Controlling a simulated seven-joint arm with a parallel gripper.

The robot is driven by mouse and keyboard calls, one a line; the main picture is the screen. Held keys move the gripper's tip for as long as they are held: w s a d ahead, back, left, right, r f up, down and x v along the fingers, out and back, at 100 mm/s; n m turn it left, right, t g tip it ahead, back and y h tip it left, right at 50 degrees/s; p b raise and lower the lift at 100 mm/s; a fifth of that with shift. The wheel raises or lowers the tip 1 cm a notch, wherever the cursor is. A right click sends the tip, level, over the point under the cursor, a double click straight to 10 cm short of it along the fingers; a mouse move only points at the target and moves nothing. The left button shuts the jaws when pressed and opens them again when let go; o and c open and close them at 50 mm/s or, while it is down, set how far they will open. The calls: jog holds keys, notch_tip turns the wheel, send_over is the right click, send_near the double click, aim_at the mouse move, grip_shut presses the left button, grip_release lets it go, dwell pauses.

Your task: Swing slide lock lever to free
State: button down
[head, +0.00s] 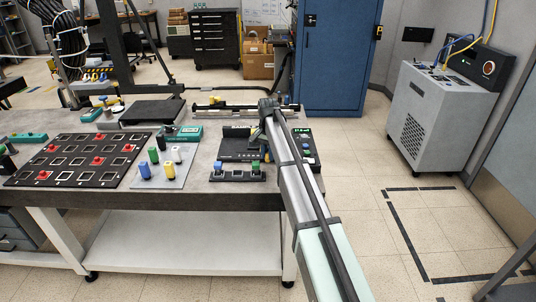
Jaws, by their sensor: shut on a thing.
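A long slide rail (235,107) lies across the back of the workbench, with a small yellow part (215,100) near its left end. My arm comes in from the lower right. My gripper (267,106) is at its far end, over the right part of the rail. It is shut on a small part there that appears to be the slide lock lever. The arm hides the fingertips and most of the lever, so the lever's angle cannot be told. A black fixture plate (238,150) lies just in front, with a yellow piece (250,128) close beside my arm.
A grey plate (165,168) holds coloured knobs. A green meter (183,132) stands behind it. A small display box (303,137) stands right of my arm. A black strip (237,173) lies near the front edge.

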jog(key=shift+s+d, duration=0.1)
jog(key=shift+s+d+n, duration=0.45)
jog(key=shift+d+n, duration=0.2)
jog(key=shift+n, duration=0.55)
jog(key=d+n, duration=0.1)
jog(key=n, duration=0.1)
jog(key=shift+s+d+n, duration=0.3)
jog(key=shift+d, duration=0.05)
jog(key=d+n, duration=0.2)
jog(key=n, duration=0.1)
jog(key=shift+s+d, duration=0.1)
jog(key=shift+d+n, duration=0.85)
jog(key=shift+n, duration=0.65)
jog(key=c, duration=1)
grip_release()
jog(key=shift+o, duration=0.2)
jog(key=shift+r, duration=0.1)
